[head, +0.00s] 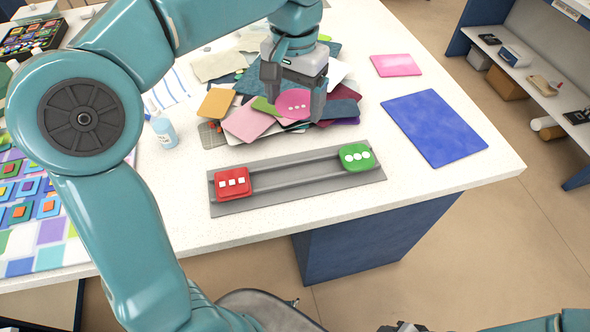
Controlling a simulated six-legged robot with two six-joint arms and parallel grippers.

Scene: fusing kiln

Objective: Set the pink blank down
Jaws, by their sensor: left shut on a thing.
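My left gripper (293,98) is shut on a pink blank (293,106) with small white dots on its face. The blank is rounded and sits between the two fingers, over a heap of coloured sheets (247,122). I cannot tell whether it touches the heap. Closer to me, a grey plate with two rails (290,177) carries a red block (231,184) with white squares at its left end and a green block (356,157) with white dots at its right end. A dark part at the bottom edge may belong to my right gripper; its fingers do not show.
A blue sheet (434,127) and a flat pink sheet (396,65) lie right of the heap. A small bottle (163,129) stands left of it. Patterned tiles (48,207) cover the left side. White tabletop (440,182) is clear at the right front.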

